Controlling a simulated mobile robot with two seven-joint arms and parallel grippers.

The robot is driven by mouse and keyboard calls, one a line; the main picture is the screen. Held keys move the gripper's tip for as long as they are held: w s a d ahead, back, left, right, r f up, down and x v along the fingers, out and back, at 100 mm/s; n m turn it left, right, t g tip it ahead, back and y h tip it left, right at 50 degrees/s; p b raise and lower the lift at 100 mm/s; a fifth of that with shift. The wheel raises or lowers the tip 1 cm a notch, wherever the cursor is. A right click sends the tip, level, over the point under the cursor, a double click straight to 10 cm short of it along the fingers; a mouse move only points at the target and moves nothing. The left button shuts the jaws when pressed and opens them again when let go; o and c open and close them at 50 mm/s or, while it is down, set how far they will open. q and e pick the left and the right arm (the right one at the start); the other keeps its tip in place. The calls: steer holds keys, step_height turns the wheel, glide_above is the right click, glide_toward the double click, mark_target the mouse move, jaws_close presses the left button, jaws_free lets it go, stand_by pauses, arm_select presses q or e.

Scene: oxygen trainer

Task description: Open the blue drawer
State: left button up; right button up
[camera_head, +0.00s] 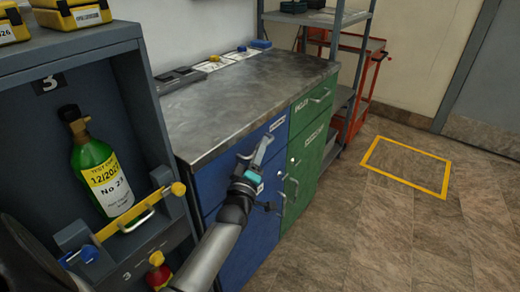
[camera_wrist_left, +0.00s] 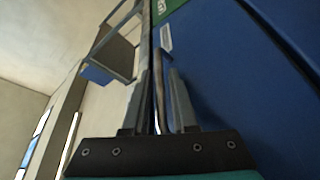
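The blue drawer (camera_head: 218,180) is the upper front of the blue unit under the metal worktop, and it looks closed. Its blue front also fills the right of the left wrist view (camera_wrist_left: 235,80). My left gripper (camera_head: 263,148) is at the drawer front, near its right end. In the left wrist view, the drawer's handle (camera_wrist_left: 158,85) runs between the two fingers, close to the left one. A narrow gap shows on the handle's other side, so the fingers look open around it. The gripper and arm hide part of the front. My right gripper is not in view.
A green drawer unit (camera_head: 310,135) adjoins on the right, with a grey shelf and red cart (camera_head: 372,65) beyond. A grey rack (camera_head: 150,110) with a green bottle (camera_head: 95,165) stands at left. The floor in front (camera_head: 370,225) is clear.

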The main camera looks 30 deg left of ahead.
arm_select(q)
jaws_close()
stand_by(1.4)
